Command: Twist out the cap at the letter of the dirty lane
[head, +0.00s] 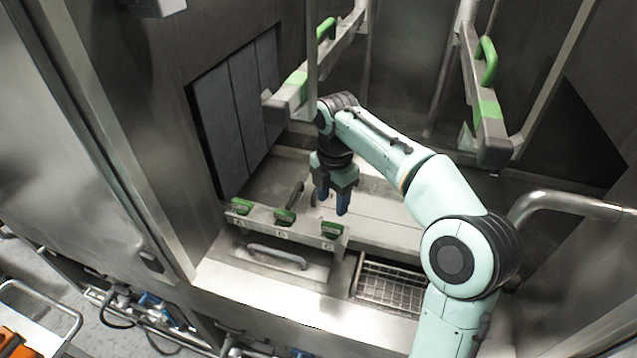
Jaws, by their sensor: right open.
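Three green caps sit in a row on a metal bar at the front of the washer's opening: a left cap (241,206), a middle cap (285,216) and a right cap (331,230). Small pale letter labels are on the bar (262,226) below them, too small to read surely. My right gripper (332,199) points down, open and empty, its blue fingertips above and behind the right cap, apart from it. I see no marking that names the dirty lane. My left gripper is not in view.
Spray arms with green handles hang at the upper left (326,29) and upper right (487,61). A metal handle (277,257) lies in front of the bar. A wire grate (391,286) is to its right. A bent pipe (560,203) juts in at the right.

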